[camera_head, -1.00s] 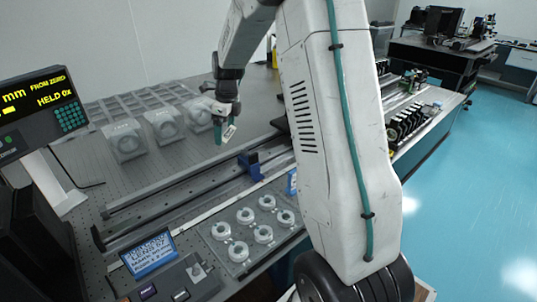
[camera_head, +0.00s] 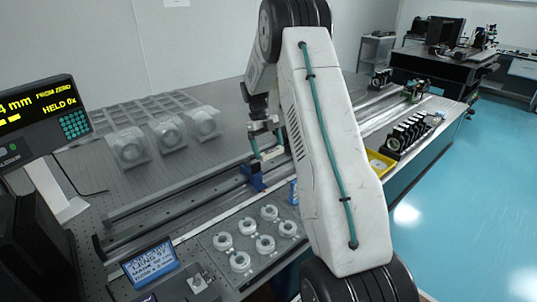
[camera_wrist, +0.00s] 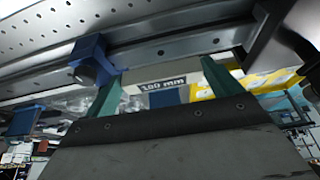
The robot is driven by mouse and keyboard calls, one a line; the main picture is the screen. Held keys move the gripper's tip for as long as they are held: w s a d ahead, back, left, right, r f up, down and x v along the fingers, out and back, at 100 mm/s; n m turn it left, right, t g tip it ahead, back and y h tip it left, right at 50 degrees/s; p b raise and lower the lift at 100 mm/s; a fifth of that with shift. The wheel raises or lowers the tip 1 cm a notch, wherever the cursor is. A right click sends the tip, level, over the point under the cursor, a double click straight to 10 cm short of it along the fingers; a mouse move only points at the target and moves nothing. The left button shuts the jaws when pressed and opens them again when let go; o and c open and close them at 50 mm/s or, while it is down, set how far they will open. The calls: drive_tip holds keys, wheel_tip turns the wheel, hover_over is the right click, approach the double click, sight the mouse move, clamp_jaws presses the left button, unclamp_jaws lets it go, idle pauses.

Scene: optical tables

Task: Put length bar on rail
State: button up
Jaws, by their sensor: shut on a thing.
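The length bar (camera_wrist: 140,74) is a pale block with a label that seems to read 100 mm, held between the green fingers of my gripper (camera_wrist: 162,84) in the wrist view. In the head view my gripper (camera_head: 266,141) is over the far part of the rail (camera_head: 190,206), and the bar there shows only small and partly hidden. A blue block (camera_head: 252,177) sits on the rail just nearer than my gripper; it also shows at the left in the wrist view (camera_wrist: 92,58). I cannot tell whether the bar touches the rail.
A tray (camera_head: 211,239) with several white rings lies in front of the rail. Several clear-covered ring mounts (camera_head: 167,134) stand behind it. A readout display (camera_head: 42,117) is at the left. A yellow bin (camera_head: 380,164) and black optics (camera_head: 408,135) stand at the right.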

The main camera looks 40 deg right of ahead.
sight(271, 162)
drive_tip(key=shift+f, duration=1.4)
drive_tip(key=shift+f, duration=0.1)
drive_tip(key=o, duration=0.9)
drive_tip(key=shift+o, duration=0.2)
drive_tip(key=v, duration=1.2)
drive_tip(key=s+a+r+n+t, duration=0.1)
drive_tip(key=s+a+r+n, duration=0.4)
drive_tip(key=a+r+n, duration=0.4)
drive_tip(key=s+a+r+n+t, duration=0.2)
drive_tip(key=s+a+r+n, duration=0.2)
drive_tip(key=s+a+n, duration=0.45)
drive_tip(key=s+a+r+n+t, duration=0.1)
drive_tip(key=s+a+r+n, duration=0.3)
drive_tip(key=s+a+n, duration=0.45)
drive_tip(key=s+a+f+n+t, duration=0.1)
drive_tip(key=s+a+f+n, duration=0.2)
drive_tip(key=s+n, duration=0.2)
drive_tip(key=s+a+f+n+t, duration=0.1)
drive_tip(key=s+n, duration=0.4)
drive_tip(key=s, duration=0.5)
drive_tip(key=shift+s+a+f+n, duration=0.25)
drive_tip(key=shift+a+f+n, duration=0.05)
drive_tip(key=shift+a+f, duration=0.6)
